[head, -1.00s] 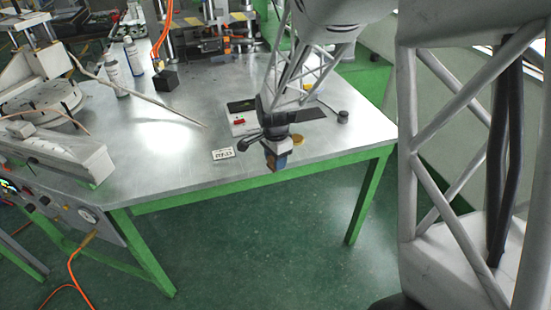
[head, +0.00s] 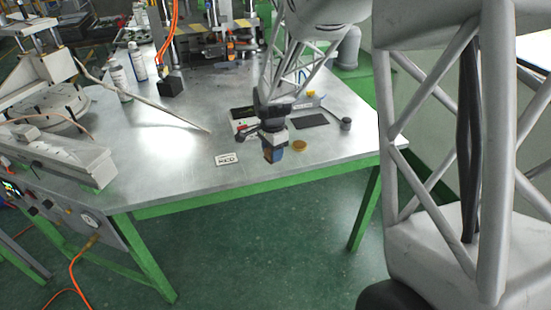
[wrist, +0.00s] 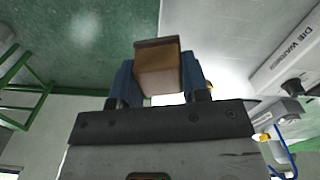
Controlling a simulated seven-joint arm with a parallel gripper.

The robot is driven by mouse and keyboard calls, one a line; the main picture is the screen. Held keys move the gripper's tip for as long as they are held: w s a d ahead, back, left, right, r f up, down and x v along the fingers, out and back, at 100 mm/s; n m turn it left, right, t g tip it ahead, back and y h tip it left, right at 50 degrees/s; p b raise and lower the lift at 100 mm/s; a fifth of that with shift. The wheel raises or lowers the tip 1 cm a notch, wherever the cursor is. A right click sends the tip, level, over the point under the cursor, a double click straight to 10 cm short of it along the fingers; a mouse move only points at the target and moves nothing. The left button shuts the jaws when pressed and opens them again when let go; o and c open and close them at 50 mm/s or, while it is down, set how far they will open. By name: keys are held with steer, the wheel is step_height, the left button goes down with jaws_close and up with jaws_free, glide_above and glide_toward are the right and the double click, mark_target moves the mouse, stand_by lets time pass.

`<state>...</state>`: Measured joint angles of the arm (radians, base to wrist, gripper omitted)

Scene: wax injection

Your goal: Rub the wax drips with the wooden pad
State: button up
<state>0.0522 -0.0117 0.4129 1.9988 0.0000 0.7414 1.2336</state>
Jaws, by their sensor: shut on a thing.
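My gripper (head: 273,151) is above the front part of the metal table (head: 185,165), near its front edge. In the wrist view my gripper (wrist: 158,78) shows two blue fingers shut on a brown wooden pad (wrist: 157,57). In the head view the wooden pad (head: 269,155) is small and partly hidden by the fingers. A round amber patch or disc (head: 300,146), possibly wax, lies on the table just right of the gripper. I cannot make out separate wax drips.
A white label card (head: 227,160) lies left of the gripper. A dark flat pad (head: 310,121) and a small dark knob-like object (head: 346,124) are behind right. A long rod (head: 150,103), white bottles (head: 118,75) and a black block (head: 171,87) are further left.

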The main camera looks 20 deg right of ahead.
step_height(320, 180, up, 6)
glide_above(239, 112)
steer(key=shift+s+r, duration=0.15)
steer(key=shift+s, duration=0.05)
steer(key=shift+f, duration=3.35)
steer(key=shift+d+f, duration=0.75)
steer(key=shift+d, duration=0.1)
jaws_close()
steer(key=shift+d, duration=3.5)
steer(key=shift+a, duration=4.15)
steer(key=shift+a+r, duration=0.2)
step_height(239, 112, up, 8)
